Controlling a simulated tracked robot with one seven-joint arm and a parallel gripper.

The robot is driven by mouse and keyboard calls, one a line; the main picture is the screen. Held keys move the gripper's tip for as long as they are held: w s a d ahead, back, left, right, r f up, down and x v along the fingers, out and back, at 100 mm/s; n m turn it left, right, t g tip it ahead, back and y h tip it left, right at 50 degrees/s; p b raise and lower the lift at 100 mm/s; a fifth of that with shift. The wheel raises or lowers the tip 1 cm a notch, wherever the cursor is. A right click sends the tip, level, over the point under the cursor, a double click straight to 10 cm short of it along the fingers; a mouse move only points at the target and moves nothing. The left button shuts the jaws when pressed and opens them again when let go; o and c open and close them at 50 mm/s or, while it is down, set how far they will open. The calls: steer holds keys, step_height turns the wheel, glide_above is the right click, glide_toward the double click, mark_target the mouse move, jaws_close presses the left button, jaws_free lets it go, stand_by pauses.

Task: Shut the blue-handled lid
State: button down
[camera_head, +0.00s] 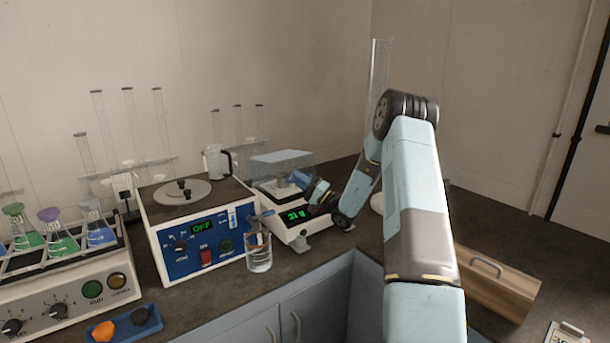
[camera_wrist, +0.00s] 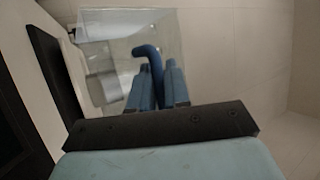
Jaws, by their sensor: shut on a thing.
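The lid's pane also shows in the wrist view (camera_wrist: 120,25). Its blue handle (camera_wrist: 150,52) is a bent bar between the two blue fingers. My gripper (camera_head: 303,181) is at the right side of the lid, shut on the blue handle. In the head view my gripper covers the handle, and I cannot tell how far the lid is tilted.
A glass beaker (camera_head: 259,252) stands close in front of the balance. A blue-fronted device (camera_head: 205,244) reading OFF is at its left. A tall clear cylinder (camera_head: 380,65) rises behind my arm. A wooden box (camera_head: 494,282) with a handle lies at the right.

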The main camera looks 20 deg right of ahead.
steer(key=f, duration=0.2)
steer(key=d, duration=0.1)
steer(key=shift+s+f+m+h, duration=0.3)
steer(key=shift+s+f+h, duration=0.1)
steer(key=c, duration=1.4)
jaws_free()
steer(key=shift+d, duration=0.1)
steer(key=shift+c, duration=0.2)
steer(key=shift+s+d, duration=0.15)
steer(key=v, duration=1.1)
steer(key=shift+s, duration=0.15)
steer(key=shift+a, duration=0.2)
